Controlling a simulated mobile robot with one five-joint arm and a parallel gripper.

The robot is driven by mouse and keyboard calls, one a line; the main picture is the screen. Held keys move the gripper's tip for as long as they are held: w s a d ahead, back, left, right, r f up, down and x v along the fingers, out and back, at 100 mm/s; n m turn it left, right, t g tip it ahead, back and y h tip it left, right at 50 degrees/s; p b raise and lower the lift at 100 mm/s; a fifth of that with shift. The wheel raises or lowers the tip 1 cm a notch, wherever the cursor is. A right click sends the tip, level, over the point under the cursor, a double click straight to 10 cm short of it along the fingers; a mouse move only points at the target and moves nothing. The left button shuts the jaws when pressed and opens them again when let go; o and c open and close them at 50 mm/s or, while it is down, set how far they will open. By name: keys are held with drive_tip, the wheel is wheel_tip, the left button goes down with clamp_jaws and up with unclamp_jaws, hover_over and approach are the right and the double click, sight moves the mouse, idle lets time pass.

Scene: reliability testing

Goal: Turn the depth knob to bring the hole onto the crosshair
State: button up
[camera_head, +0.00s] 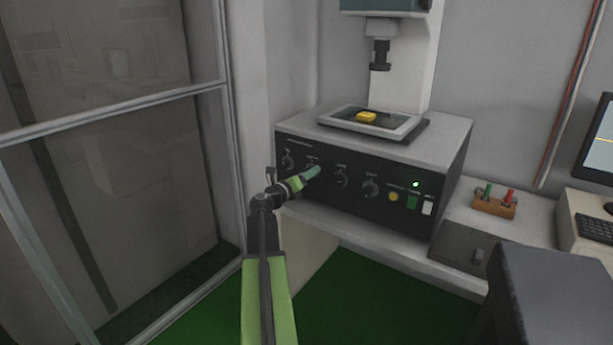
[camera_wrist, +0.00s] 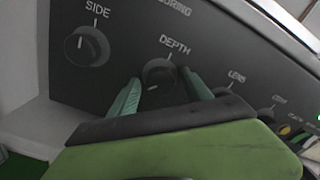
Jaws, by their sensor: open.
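The DEPTH knob (camera_wrist: 158,74) is a round black knob with a white pointer line, on the dark front panel (camera_wrist: 120,30) below its label. My gripper (camera_wrist: 162,88) is open, with its two teal fingers on either side of the DEPTH knob in the wrist view. I cannot tell whether they touch it. In the head view my gripper (camera_head: 313,172) reaches the left half of the panel and partly hides the knob there. The hole and crosshair cannot be made out in either view.
The SIDE knob (camera_wrist: 87,46) is left of DEPTH and the LENS knob (camera_wrist: 222,92) is right of it. A yellow piece (camera_head: 366,117) lies on the stage (camera_head: 411,124) under the lens column (camera_head: 380,55). A monitor (camera_head: 598,140) stands at far right.

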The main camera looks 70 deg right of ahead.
clamp_jaws()
idle(0.4)
drive_tip(key=shift+m, duration=0.4)
